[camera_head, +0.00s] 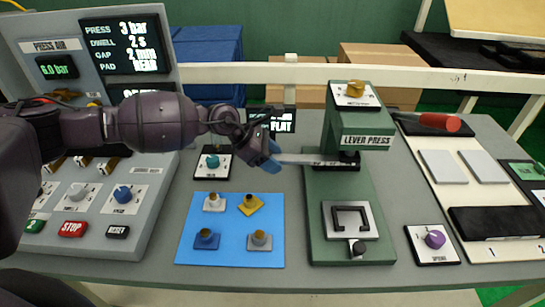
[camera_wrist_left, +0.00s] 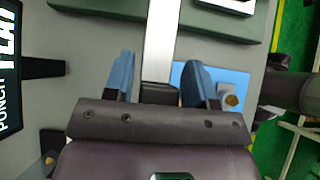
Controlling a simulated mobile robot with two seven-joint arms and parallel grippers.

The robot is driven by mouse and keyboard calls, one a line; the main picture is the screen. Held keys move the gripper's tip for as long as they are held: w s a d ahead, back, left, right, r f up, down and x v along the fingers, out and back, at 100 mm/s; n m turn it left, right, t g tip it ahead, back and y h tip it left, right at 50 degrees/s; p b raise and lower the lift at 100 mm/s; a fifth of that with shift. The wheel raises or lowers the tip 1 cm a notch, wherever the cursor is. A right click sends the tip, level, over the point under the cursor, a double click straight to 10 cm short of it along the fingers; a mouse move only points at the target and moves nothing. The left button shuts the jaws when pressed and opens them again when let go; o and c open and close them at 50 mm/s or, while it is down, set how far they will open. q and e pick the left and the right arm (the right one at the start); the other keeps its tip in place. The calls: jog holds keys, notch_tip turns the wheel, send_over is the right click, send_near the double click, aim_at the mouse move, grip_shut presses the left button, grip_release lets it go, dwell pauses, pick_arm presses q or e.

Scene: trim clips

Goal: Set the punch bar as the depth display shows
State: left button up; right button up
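The green lever press (camera_head: 352,190) stands right of centre in the head view. A flat silver bar (camera_head: 303,158) sticks out from its black block towards the left; I take it as the punch bar. My left gripper (camera_head: 270,157) is at the bar's outer end. In the wrist view the bar (camera_wrist_left: 161,40) and its black end (camera_wrist_left: 158,93) lie between the two blue fingers (camera_wrist_left: 158,82), which are apart with a gap at the left finger. A dark display (camera_head: 284,122) behind my gripper reads "FLAT", partly hidden; in the wrist view it (camera_wrist_left: 8,75) reads "PUNCH FLAT". My right gripper is not in view.
A blue mat (camera_head: 230,275) with several small knobbed parts lies in front of the gripper. A grey control console (camera_head: 95,180) stands at left, its large screen (camera_head: 127,45) showing settings. A purple knob (camera_head: 435,240) and a pale tray (camera_head: 440,190) are at right.

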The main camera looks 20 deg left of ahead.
aim_at(306, 158)
pick_arm(q)
grip_shut()
jog(key=d, duration=0.2)
jog(key=w+d, duration=0.1)
jog(key=d, duration=0.2)
jog(key=w+d, duration=0.1)
jog(key=d, duration=0.2)
jog(key=shift+w+b, duration=0.15)
jog(key=shift+b, duration=0.2)
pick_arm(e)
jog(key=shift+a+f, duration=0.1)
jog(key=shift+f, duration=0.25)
pick_arm(q)
jog(key=shift+c, duration=0.7)
grip_release()
jog(key=shift+r, duration=0.1)
jog(key=o, duration=0.4)
jog(key=shift+d, duration=0.15)
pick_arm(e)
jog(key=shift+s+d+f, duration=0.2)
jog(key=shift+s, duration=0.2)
